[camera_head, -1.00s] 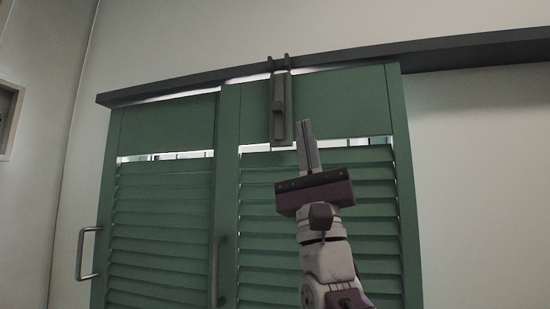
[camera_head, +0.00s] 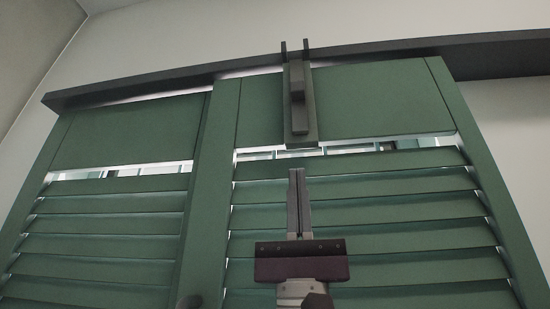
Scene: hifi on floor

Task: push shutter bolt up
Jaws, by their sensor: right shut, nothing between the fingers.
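The dark shutter bolt (camera_head: 297,83) sits on its upright backplate (camera_head: 300,126) on the upper panel of the right green shutter (camera_head: 365,105). Two prongs at its top reach up in front of the dark rail. My right gripper (camera_head: 297,172) points upward with its fingers shut and empty. Its fingertips show a little below the lower end of the backplate, with a gap between them in the picture. I cannot tell how far the fingers stand from the shutter face. My left gripper is not in view.
A dark rail (camera_head: 200,72) runs across above both shutters. The left green shutter (camera_head: 110,130) stands beside the right one. The slats around my gripper are clear of other objects.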

